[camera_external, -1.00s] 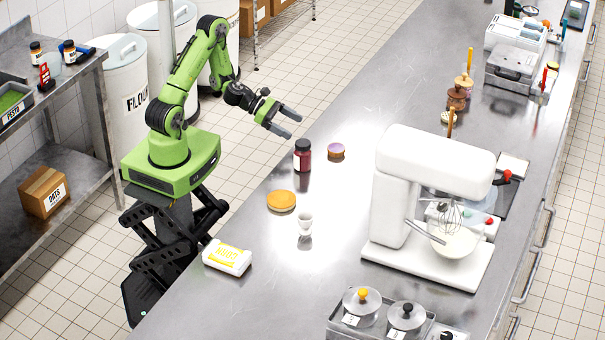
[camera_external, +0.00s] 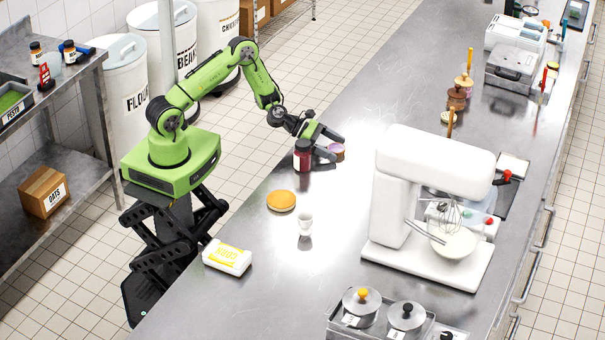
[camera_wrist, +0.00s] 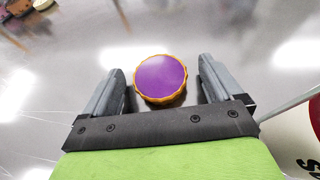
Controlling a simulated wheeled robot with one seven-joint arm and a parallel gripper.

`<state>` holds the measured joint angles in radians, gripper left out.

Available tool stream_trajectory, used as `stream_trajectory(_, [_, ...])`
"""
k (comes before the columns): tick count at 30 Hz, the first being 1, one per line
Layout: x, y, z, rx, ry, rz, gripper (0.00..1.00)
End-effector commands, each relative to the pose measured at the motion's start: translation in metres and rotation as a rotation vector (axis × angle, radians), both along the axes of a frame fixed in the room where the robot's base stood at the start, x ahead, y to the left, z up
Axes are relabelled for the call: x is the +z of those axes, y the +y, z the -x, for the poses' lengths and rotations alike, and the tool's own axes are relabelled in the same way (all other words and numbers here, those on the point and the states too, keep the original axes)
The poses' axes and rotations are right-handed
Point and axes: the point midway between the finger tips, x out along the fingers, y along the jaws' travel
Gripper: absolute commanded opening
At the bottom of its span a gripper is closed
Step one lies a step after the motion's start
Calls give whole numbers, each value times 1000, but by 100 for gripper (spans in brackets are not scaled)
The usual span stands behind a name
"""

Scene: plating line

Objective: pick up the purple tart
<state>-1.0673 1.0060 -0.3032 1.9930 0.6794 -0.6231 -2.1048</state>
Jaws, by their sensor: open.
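The purple tart (camera_external: 337,150) has a purple top and a golden crust, and sits on the steel counter. In the wrist view the tart (camera_wrist: 160,78) lies between the tips of my two open fingers, near their far ends. My gripper (camera_external: 330,146) is open and low over the counter, with its fingers reaching around the tart's place. In the external view the fingers hide part of the tart. I cannot tell whether either finger touches it.
A dark red jar (camera_external: 303,155) stands right beside my gripper, on its left. An orange tart (camera_external: 281,201) and a white cup (camera_external: 305,224) are nearer on the counter (camera_external: 300,290). A white stand mixer (camera_external: 430,165) stands to the right.

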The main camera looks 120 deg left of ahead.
Motion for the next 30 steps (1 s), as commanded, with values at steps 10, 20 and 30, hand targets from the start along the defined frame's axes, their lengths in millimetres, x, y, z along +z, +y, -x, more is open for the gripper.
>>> stream_trajectory(10, [0,0,1,1,0,-1,61])
stream_trajectory(20, [2,0,1,1,0,-1,50])
stream_trajectory(30, [76,1,0,0,-2,-7,50])
